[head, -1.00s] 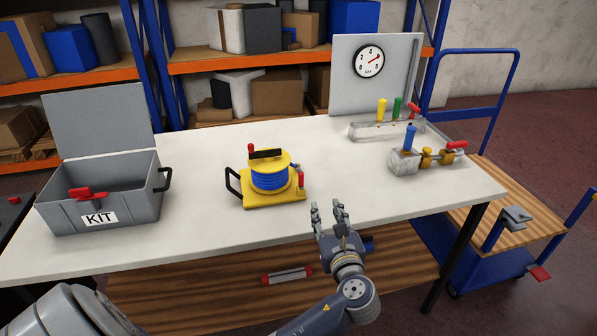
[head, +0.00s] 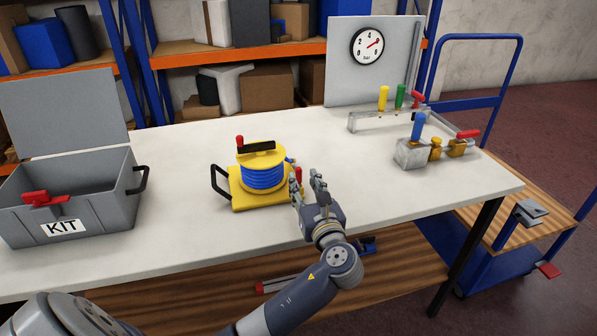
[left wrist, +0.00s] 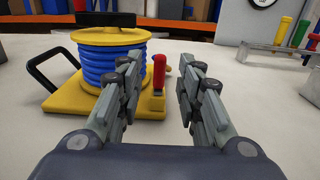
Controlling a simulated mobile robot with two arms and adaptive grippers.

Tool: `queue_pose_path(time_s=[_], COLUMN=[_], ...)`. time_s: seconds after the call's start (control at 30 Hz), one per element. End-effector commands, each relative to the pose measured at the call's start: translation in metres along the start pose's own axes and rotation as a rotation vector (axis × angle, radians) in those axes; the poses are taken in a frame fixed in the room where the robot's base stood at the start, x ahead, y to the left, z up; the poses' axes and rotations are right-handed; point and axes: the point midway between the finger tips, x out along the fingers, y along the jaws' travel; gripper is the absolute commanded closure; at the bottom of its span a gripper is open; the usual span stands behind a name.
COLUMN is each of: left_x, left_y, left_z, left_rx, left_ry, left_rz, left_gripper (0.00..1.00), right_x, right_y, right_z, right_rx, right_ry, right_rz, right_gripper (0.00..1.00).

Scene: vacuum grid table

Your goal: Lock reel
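The reel (head: 262,172) stands on the white table, with a yellow base and flange, blue hose wound on it, a black handle and a red-tipped crank knob on top. A small red lever (head: 298,175) stands upright at the reel's right side. In the left wrist view the reel (left wrist: 105,65) is at the left and the red lever (left wrist: 158,74) shows just beyond the left finger. My left gripper (head: 308,186) is open and empty, right beside the red lever; the lever is not centred between the fingers. My right gripper is not in view.
The grey KIT box (head: 66,205) with its lid up stands at the left. A valve block (head: 413,152), a rack with coloured handles (head: 385,118) and a gauge panel (head: 372,70) are at the right. The table front is clear.

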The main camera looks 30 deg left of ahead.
Motion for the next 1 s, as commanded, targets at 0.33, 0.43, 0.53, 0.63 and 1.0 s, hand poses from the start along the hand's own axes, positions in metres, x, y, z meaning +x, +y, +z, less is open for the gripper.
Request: queue_pose_path(time_s=[0.33, 0.43, 0.53, 0.63, 1.0], left_x=[0.05, 0.055, 0.056, 0.056, 0.055], left_y=[0.0, 0.0, 0.0, 0.0, 0.0], left_z=[0.0, 0.0, 0.0, -0.001, -0.001], left_rx=[0.001, 0.0, 0.0, 0.0, 0.001], left_ry=[-0.001, 0.0, 0.001, 0.001, 0.001], left_rz=[-0.001, -0.001, -0.001, -0.001, -0.001], left_gripper=[0.67, 0.67, 0.67, 0.67, 1.0], right_x=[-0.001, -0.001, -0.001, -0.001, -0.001], right_y=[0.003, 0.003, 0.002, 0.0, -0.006], right_z=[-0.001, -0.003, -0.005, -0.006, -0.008], right_rx=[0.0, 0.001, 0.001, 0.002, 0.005], right_ry=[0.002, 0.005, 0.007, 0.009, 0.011], right_rz=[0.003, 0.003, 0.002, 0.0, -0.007], right_gripper=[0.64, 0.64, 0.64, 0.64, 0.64])
